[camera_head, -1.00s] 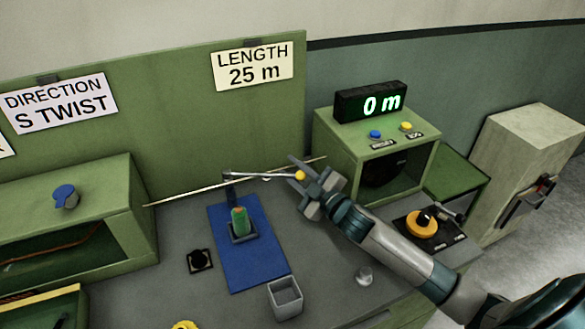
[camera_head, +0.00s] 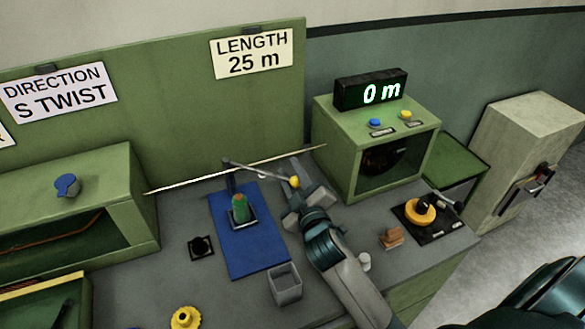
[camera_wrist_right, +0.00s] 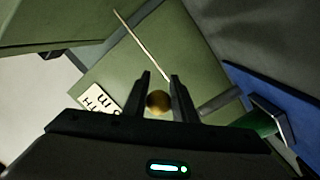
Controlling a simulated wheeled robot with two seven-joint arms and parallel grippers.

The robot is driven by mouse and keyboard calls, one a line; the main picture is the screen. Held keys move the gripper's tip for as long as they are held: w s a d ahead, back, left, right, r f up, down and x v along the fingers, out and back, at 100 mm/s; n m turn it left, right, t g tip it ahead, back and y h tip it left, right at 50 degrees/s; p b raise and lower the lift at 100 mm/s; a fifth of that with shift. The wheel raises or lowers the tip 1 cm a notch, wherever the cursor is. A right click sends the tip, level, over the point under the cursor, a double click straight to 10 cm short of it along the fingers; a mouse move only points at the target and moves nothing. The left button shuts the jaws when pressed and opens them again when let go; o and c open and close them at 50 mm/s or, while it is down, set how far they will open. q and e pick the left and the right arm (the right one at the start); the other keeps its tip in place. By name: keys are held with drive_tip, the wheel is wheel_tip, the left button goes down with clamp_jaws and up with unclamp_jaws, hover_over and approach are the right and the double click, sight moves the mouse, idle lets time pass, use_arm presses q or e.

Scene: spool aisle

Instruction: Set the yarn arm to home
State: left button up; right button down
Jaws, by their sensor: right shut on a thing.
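The yarn arm (camera_head: 258,171) is a thin grey bar pivoted on a post at the back of the blue mat (camera_head: 258,262). It points right and ends in a yellow knob (camera_head: 295,182). My right gripper (camera_head: 297,180) is shut on the knob, which also shows between the fingers in the right wrist view (camera_wrist_right: 158,101). A green spool (camera_head: 239,210) stands upright on the mat near the post. A pale strand of yarn (camera_head: 235,170) runs behind the arm from the left cabinet to the right box. My left gripper is not in view.
A green box (camera_head: 340,160) with a "0 m" display (camera_head: 370,90) stands at the right. A green cabinet (camera_head: 130,200) stands at the left.

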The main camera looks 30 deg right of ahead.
drive_tip(key=shift+s+a+r, duration=0.15)
drive_tip(key=shift+a+r, duration=0.05)
drive_tip(key=shift+r, duration=0.1)
drive_tip(key=c, duration=1.5)
unclamp_jaws()
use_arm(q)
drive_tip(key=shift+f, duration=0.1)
use_arm(e)
drive_tip(key=shift+s+f, duration=0.15)
drive_tip(key=shift+f, duration=0.05)
drive_tip(key=shift+s+a+f, duration=0.1)
drive_tip(key=shift+s, duration=0.5)
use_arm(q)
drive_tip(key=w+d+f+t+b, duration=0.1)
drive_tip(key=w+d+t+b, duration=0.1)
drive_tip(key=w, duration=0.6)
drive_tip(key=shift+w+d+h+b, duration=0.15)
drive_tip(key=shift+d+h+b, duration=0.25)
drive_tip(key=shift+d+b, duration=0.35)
use_arm(e)
drive_tip(key=shift+s+a+r, duration=0.1)
drive_tip(key=shift+s+a, duration=0.35)
drive_tip(key=shift+s, duration=2.2)
drive_tip(key=shift+s+a+r, duration=0.1)
drive_tip(key=shift+s+a, duration=0.35)
drive_tip(key=shift+s, duration=2.15)
drive_tip(key=shift+s+a, duration=0.45)
drive_tip(key=shift+s, duration=2.2)
